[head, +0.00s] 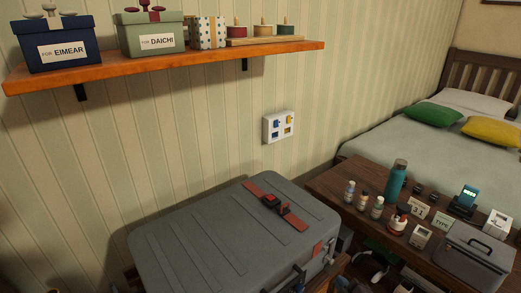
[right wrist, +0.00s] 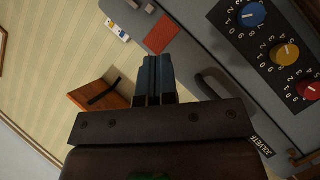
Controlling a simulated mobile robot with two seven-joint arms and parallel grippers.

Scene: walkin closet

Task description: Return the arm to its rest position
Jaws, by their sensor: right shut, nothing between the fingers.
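My right gripper (right wrist: 156,65) shows in the right wrist view with its two dark blue-grey fingers together and nothing between them. It is in front of the grey suitcase (right wrist: 215,25), near a dark handle and below a red-orange patch. The same suitcase (head: 195,235) lies flat and closed in the head view, with a red strap (head: 290,218) across its lid. In the head view, dark parts at the suitcase's front edge are too small to tell apart. My left gripper is not in view.
A wooden shelf (head: 200,56) with labelled boxes is on the striped wall, above a white switch panel (head: 279,126). A dark table (head: 340,190) with bottles and a grey case (head: 473,257) stands right of the suitcase. A bed (head: 400,150) is behind it. Coloured dials (right wrist: 285,54) face the wrist camera.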

